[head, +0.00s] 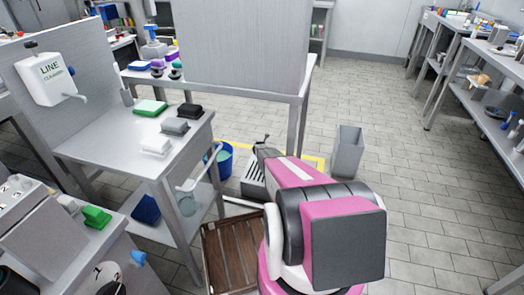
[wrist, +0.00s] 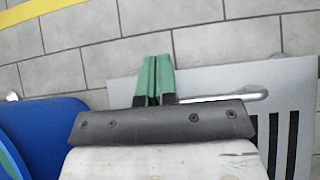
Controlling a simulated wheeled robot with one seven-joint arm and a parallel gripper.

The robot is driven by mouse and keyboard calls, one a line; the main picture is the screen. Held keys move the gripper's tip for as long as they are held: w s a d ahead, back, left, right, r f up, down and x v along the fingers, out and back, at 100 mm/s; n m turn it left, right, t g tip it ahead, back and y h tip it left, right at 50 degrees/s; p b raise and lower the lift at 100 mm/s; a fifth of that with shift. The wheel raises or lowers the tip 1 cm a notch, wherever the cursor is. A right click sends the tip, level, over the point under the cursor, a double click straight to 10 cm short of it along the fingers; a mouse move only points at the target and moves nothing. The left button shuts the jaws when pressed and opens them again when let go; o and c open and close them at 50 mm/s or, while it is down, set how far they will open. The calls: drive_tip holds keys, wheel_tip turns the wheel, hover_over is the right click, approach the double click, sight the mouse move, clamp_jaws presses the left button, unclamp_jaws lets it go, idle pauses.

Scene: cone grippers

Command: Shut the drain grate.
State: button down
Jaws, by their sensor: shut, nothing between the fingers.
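The drain grate is a grey metal plate with dark slots (head: 252,182) on the floor beyond my pink arm in the head view. In the wrist view its plain grey plate (wrist: 210,82) and black slots fill the right side. A silver bar-like handle (wrist: 240,97) lies on the plate, just right of my fingers. My gripper (wrist: 153,60) has green fingertips pressed together, with nothing between them. They overlap the plate's left edge in the picture; contact cannot be told. In the head view my gripper (head: 262,148) is dark and partly hidden. How far the grate is tilted is unclear.
A blue bucket (head: 224,160) stands left of the grate, close to my gripper in the wrist view (wrist: 45,120). A grey bin (head: 347,152) stands to the right. A brown slatted mat (head: 232,262) lies nearer. Metal tables flank the left; open tiled floor lies right.

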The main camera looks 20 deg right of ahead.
idle(0.5)
drive_tip(key=s+a+r+m+g+y, duration=0.1)
drive_tip(key=s+a+r+m+g, duration=0.1)
drive_tip(key=s+a+r+m, duration=0.5)
drive_tip(key=s+a+r+m+g+y, duration=0.2)
drive_tip(key=s+a+r+m, duration=0.6)
drive_tip(key=s+r, duration=1)
drive_tip(key=s+a+r+m+g+y, duration=0.2)
drive_tip(key=s+a+r+m, duration=0.5)
drive_tip(key=s, duration=1.8)
wheel_tip(320, 180, up, 6)
drive_tip(key=m+g, duration=0.1)
drive_tip(key=m, duration=0.6)
drive_tip(key=shift+a+g, duration=0.3)
drive_tip(key=shift+a, duration=0.1)
